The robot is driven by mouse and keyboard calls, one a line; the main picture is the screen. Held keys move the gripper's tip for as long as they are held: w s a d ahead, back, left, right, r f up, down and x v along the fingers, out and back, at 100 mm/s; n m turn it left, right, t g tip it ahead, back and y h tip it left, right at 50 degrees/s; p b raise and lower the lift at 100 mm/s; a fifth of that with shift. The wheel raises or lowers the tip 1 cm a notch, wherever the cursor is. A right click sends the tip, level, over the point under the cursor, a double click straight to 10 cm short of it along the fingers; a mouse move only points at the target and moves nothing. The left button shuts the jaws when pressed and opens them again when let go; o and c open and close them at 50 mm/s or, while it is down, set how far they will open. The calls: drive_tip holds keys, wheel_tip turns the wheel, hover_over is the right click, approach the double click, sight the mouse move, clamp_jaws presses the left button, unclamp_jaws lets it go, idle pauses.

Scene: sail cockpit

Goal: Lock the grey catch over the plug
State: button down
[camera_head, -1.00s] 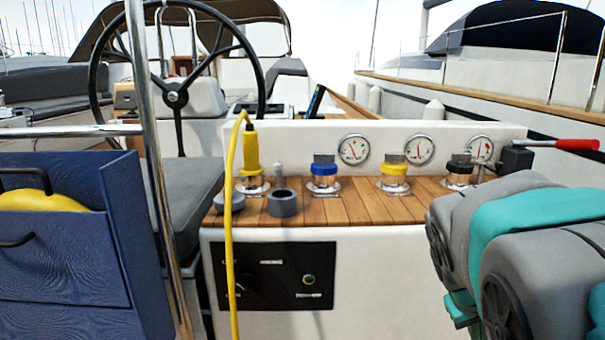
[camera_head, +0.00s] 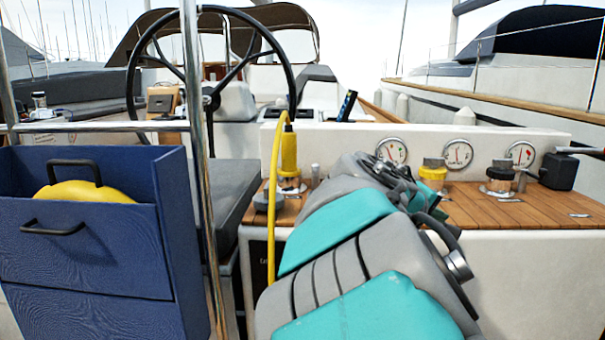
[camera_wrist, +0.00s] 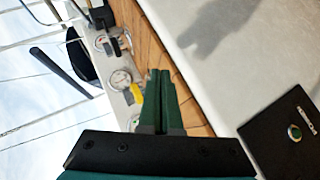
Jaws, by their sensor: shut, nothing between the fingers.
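The yellow plug (camera_head: 289,155) stands upright in a socket at the left end of the wooden panel in the head view, with its yellow cable looping over the top. A small grey post (camera_head: 315,172) stands just right of it, and a grey round part (camera_head: 261,200) sits in front. I cannot tell for sure which grey part is the catch. My arm covers the middle of the panel. My gripper (camera_wrist: 159,73) shows in the wrist view with its green fingers shut and empty, over the wooden panel. The plug is not seen there.
Yellow-ringed (camera_head: 433,173) and black-ringed (camera_head: 501,178) sockets stand right of my arm, below several gauges (camera_head: 458,154). A black box (camera_head: 557,172) with a lever is farther right. A blue bin (camera_head: 90,250) and a steel rail (camera_head: 195,100) stand at the left.

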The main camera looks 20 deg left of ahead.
drive_tip(key=a+r+n+t+y, duration=0.2)
drive_tip(key=a+n+t+y, duration=0.1)
drive_tip(key=a, duration=1.4)
drive_tip(key=s+a+r+n+t+y, duration=0.1)
drive_tip(key=a+n+t, duration=0.3)
drive_tip(key=a, duration=1.2)
drive_tip(key=shift+s+a+r+n+y+b, duration=0.3)
drive_tip(key=shift+a+r+n+y+b, duration=0.15)
drive_tip(key=shift+n+y, duration=0.45)
